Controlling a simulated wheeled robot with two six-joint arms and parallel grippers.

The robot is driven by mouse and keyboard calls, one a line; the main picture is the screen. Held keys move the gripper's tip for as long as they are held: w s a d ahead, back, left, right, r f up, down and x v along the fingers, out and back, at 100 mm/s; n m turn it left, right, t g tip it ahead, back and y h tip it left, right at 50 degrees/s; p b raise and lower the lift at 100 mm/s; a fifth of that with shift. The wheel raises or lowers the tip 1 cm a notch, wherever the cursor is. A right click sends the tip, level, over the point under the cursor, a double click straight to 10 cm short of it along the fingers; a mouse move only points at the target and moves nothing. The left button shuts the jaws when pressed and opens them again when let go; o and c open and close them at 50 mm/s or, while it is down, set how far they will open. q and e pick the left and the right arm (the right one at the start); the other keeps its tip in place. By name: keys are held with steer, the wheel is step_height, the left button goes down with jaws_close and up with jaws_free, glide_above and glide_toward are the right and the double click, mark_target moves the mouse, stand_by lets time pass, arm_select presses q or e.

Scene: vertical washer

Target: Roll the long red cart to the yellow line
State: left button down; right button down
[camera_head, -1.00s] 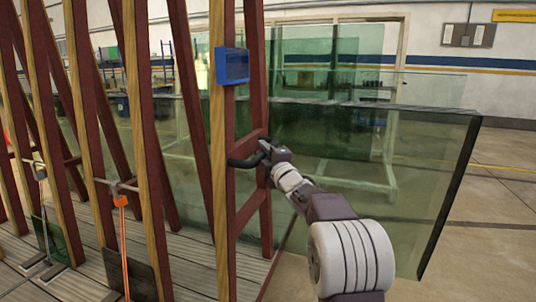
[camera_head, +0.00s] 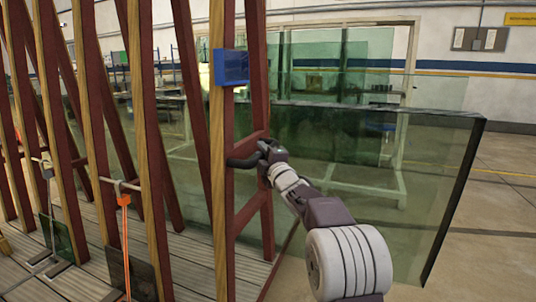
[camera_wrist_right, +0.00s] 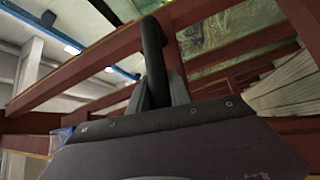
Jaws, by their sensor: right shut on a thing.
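The long red cart (camera_head: 223,200) fills the left and middle of the head view, with red and wood-faced uprights over a grey plank deck (camera_head: 185,255). A black handle (camera_head: 243,162) sticks out from its near end frame. My right gripper (camera_head: 266,150) is shut on this handle; the right wrist view shows the dark handle (camera_wrist_right: 154,60) rising between the fingers. A blue box (camera_head: 232,67) is fixed high on the same upright. My left gripper is not in view.
A large glass pane (camera_head: 400,180) stands on the cart's far side, reaching right behind my arm. More glass panes (camera_head: 335,60) stand farther back. Orange and grey straps (camera_head: 125,240) hang between the uprights. Open floor (camera_head: 495,225) lies to the right.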

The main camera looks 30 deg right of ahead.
steer(key=shift+w+a+f, duration=0.2)
steer(key=shift+w+a, duration=0.25)
steer(key=shift+w, duration=0.05)
steer(key=shift+w+a+f, duration=0.2)
steer(key=shift+w+a, duration=0.25)
steer(key=c, duration=1.4)
jaws_free()
steer(key=shift+o, duration=1)
steer(key=shift+s+r, duration=0.1)
steer(key=shift+s+d, duration=0.15)
steer(key=s+f, duration=0.1)
steer(key=s, duration=0.8)
steer(key=shift+a, duration=0.45)
